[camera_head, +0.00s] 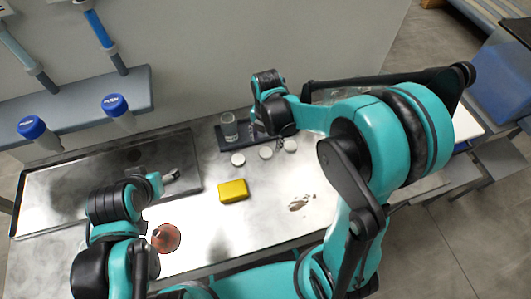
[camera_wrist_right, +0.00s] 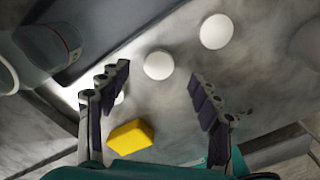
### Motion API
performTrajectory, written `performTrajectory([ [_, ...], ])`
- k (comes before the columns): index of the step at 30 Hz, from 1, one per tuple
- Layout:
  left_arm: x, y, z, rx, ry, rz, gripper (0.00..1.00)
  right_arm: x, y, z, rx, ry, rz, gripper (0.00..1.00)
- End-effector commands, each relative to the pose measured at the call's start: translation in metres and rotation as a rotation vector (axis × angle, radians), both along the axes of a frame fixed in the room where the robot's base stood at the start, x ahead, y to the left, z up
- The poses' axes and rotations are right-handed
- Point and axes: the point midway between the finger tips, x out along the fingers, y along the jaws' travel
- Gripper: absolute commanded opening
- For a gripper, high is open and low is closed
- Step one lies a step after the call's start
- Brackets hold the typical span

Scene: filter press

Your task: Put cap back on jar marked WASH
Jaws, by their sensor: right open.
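Three white round caps lie in a row on the bench: a left one (camera_head: 238,159), a middle one (camera_head: 265,152) and a right one (camera_head: 290,146). In the right wrist view two show fully, one at the upper right (camera_wrist_right: 216,31) and one (camera_wrist_right: 158,65) between and beyond the fingertips; a third is partly behind a finger. A clear jar (camera_head: 229,128) stands upright in a dark tray; a labelled jar (camera_wrist_right: 40,50) shows at the wrist view's left edge, its label unreadable. My right gripper (camera_wrist_right: 159,80) is open, empty, above the caps. My left gripper (camera_head: 170,178) is over the left tray, its jaws unclear.
A yellow block (camera_head: 233,191) lies in front of the caps. A large shallow tray (camera_head: 50,210) covers the bench's left side. A reddish disc (camera_head: 166,238) and a brown stain (camera_head: 299,203) are near the front. A wall shelf (camera_head: 75,112) holds blue-capped tubes.

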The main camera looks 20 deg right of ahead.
Motion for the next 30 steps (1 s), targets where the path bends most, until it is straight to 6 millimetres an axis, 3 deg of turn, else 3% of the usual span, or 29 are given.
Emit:
performTrajectory([
  [8,0.0,0.0,-0.003,0.0,0.0,0.0,0.67,0.0,0.001,-0.006,0.0,0.0,0.0,0.64],
  [18,0.0,0.0,-0.026,0.0,0.0,0.0,0.67,-0.002,0.003,-0.051,0.0,0.0,-0.001,0.64],
  [28,0.0,0.0,-0.024,0.0,0.0,0.0,0.67,-0.002,0.003,-0.051,0.0,0.0,-0.001,0.64],
  [29,0.0,0.0,-0.024,0.0,0.0,0.0,0.67,-0.002,0.003,-0.051,0.0,0.0,-0.001,0.61],
  [30,0.0,0.0,-0.024,0.0,0.0,0.0,0.67,-0.002,0.003,-0.051,0.0,0.0,-0.001,0.51],
])
